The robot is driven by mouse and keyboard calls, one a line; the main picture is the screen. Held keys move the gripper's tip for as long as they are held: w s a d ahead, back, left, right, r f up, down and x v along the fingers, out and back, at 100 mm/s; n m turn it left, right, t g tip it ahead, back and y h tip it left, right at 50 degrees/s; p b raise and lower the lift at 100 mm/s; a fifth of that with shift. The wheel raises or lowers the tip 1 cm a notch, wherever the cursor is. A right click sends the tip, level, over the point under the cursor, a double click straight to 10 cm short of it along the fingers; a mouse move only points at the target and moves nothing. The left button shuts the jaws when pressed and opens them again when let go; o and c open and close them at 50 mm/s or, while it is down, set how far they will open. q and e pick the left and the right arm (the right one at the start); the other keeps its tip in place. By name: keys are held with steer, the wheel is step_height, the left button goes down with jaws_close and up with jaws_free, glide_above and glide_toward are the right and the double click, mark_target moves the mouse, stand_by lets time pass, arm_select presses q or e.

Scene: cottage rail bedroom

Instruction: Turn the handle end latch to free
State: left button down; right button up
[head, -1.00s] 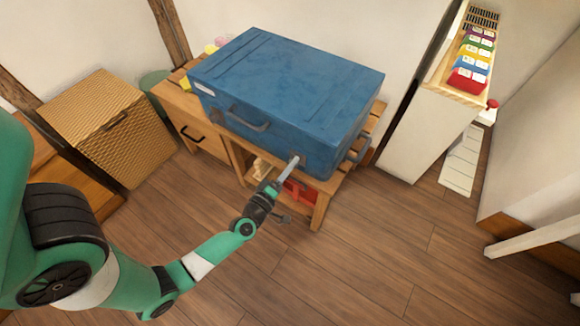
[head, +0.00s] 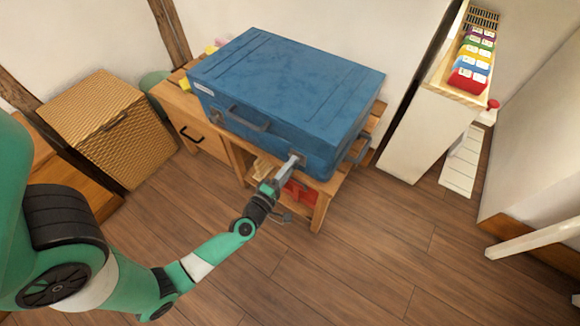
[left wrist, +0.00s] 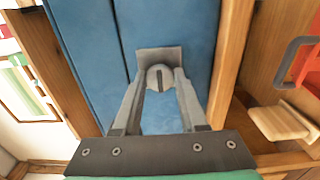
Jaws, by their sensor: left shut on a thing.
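A blue case (head: 285,90) lies flat on a wooden bench, with a dark handle (head: 248,118) on its front face. The latch (left wrist: 159,77) shows in the left wrist view as a round grey knob with a dark slot, in front of a grey plate on the blue face. My left gripper (head: 290,165) is at the right end of the case's front face. In the left wrist view its two fingers (left wrist: 160,88) are shut on the latch, one on each side. Whether the latch is locked or free I cannot tell. My right gripper is not in view.
The wooden bench (head: 318,208) holds red things on its lower shelf, below my left gripper. A wicker box (head: 108,125) stands at the left. A white cabinet (head: 425,125) stands at the right. The wooden floor in front is clear.

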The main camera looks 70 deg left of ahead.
arm_select(q)
steer(key=shift+c, duration=2.2)
jaws_free()
steer(key=p+v, duration=0.2)
steer(key=v, duration=0.9)
steer(key=shift+s+d, duration=0.15)
steer(key=shift+s, duration=0.15)
